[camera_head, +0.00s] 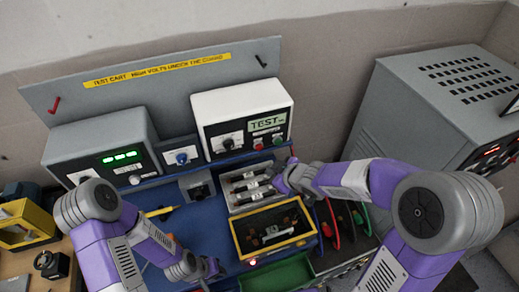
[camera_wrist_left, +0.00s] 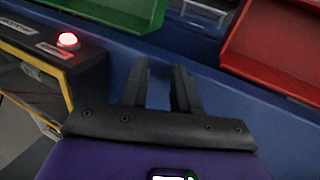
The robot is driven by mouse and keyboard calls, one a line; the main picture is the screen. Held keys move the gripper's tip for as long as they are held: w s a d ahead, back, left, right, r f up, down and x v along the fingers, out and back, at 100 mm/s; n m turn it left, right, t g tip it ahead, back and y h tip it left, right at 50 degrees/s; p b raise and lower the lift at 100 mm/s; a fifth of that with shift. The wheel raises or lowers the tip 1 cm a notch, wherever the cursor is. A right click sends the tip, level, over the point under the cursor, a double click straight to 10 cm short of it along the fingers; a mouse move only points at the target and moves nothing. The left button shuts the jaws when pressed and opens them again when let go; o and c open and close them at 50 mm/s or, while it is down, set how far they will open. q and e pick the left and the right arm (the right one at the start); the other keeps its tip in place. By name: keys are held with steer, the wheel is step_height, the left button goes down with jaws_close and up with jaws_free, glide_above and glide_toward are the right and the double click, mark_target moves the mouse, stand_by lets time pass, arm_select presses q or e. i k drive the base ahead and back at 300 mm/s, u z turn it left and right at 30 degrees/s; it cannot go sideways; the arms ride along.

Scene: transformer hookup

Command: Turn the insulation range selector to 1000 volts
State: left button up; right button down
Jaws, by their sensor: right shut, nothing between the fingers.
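A white tester (camera_head: 240,112) with a lit green screen reading TEST stands at the back of the bench. A black rotary knob (camera_head: 228,142) sits on the left of its face; its setting is too small to read. A smaller dark box with a blue knob (camera_head: 181,158) stands left of it. I cannot tell for certain which knob is the insulation range selector. My right gripper (camera_head: 277,178) is shut and empty, below and right of the tester, over a grey tray. My left gripper (camera_head: 213,270) is low over the blue bench, empty, its fingers (camera_wrist_left: 160,88) apart.
A yellow-rimmed box (camera_head: 240,243) stands in front, near a green bin (camera_head: 285,275). A grey meter with green digits (camera_head: 100,140) is at left. A red bin (camera_wrist_left: 275,45) shows in the left wrist view.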

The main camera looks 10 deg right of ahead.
mark_target(228, 144)
steer(key=k, duration=1)
